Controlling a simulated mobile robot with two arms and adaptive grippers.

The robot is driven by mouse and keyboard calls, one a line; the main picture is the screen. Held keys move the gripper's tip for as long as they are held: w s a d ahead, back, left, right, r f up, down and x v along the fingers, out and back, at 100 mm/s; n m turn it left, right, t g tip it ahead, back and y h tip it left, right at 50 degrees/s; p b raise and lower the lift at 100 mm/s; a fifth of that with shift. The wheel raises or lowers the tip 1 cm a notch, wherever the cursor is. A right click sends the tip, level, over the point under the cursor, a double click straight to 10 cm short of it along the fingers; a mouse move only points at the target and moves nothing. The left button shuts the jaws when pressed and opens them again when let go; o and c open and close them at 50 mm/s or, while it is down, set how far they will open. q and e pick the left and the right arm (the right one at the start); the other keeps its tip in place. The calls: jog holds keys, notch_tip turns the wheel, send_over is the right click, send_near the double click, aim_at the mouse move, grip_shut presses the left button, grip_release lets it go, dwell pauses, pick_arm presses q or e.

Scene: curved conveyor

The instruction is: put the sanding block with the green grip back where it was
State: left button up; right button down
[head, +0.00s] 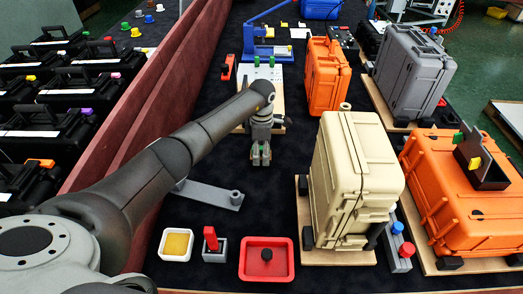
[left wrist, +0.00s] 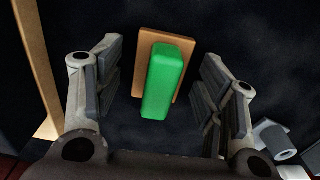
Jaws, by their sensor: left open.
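The sanding block (left wrist: 183,62) shows in the left wrist view as a tan plate with a long green grip (left wrist: 163,85) on top. It lies on the dark surface, a little apart from a wooden board edge (left wrist: 38,70) at the left. My left gripper (head: 261,160) points down over the dark table in the head view and is open. In the left wrist view its fingers stand on either side of the green grip, with gaps on both sides. My right gripper is not in view.
A grey bracket (head: 208,194) lies left of the gripper. A yellow-filled tray (head: 176,244), a red-handled tool (head: 211,242) and a red tray (head: 267,258) line the front. A beige case (head: 352,175) stands at the right. Dark table between them is free.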

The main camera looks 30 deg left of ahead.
pick_arm(q)
notch_tip(320, 180, up, 12)
jog(key=shift+r, duration=0.15)
dwell(0.3)
jog(key=shift+r, duration=0.1)
